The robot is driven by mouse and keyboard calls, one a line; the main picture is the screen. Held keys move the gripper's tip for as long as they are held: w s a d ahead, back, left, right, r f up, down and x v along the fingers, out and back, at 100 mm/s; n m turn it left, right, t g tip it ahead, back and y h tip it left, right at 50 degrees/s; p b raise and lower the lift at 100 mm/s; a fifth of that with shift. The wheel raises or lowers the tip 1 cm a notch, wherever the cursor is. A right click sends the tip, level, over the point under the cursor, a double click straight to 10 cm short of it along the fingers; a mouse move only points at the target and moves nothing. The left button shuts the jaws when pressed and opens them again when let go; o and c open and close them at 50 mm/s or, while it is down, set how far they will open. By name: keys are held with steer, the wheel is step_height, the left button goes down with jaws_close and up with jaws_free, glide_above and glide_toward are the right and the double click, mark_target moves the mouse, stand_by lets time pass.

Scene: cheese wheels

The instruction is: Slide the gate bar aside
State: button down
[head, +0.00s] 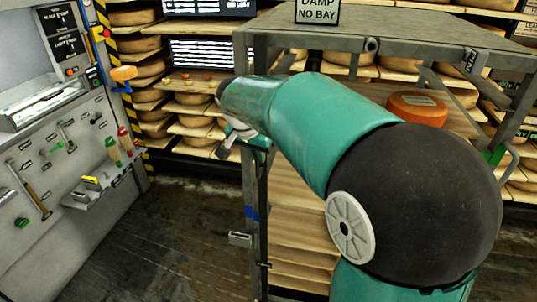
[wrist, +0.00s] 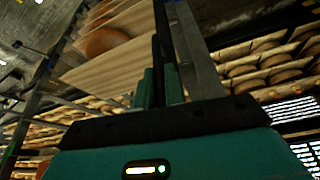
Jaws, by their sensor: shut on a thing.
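My gripper (wrist: 160,82) shows in the wrist view with its two teal fingers close together on either side of a thin dark bar, which I take to be the gate bar (wrist: 161,28). The bar runs up from between the fingers, alongside a grey rack post (wrist: 190,35). In the head view my teal arm reaches over to the rack's front left post (head: 248,175), and the gripper is mostly hidden behind the arm. A dark upright bar (head: 262,215) stands just right of that post there. The bar's ends and its mounts are not clear.
The metal rack (head: 400,22) has wooden shelves and an orange cheese wheel (head: 417,108), also in the wrist view (wrist: 107,41). A grey tool panel (head: 60,170) stands at left. Shelves of cheese line the back. The floor (head: 165,245) between panel and rack is clear.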

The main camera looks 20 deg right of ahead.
steer(key=shift+w+a+r, duration=0.1)
steer(key=shift+w+a, duration=0.05)
steer(key=shift+a, duration=0.1)
steer(key=c, duration=1.5)
jaws_free()
steer(key=shift+w+a, duration=0.1)
steer(key=shift+w, duration=0.05)
steer(key=v, duration=1.3)
steer(key=shift+s+r, duration=0.3)
steer(key=shift+s, duration=0.15)
steer(key=s+f+n+t+y, duration=0.1)
steer(key=s+f+n, duration=0.2)
steer(key=s, duration=0.4)
steer(key=s+f+n+y, duration=0.1)
steer(key=s+f+n, duration=0.2)
steer(key=s+f, duration=0.3)
steer(key=s+f+n+t+y, duration=0.1)
steer(key=s+f+n, duration=0.2)
steer(key=s, duration=0.6)
steer(key=shift+a+f+t, duration=0.25)
steer(key=shift+f+t, duration=0.05)
steer(key=shift+f, duration=0.55)
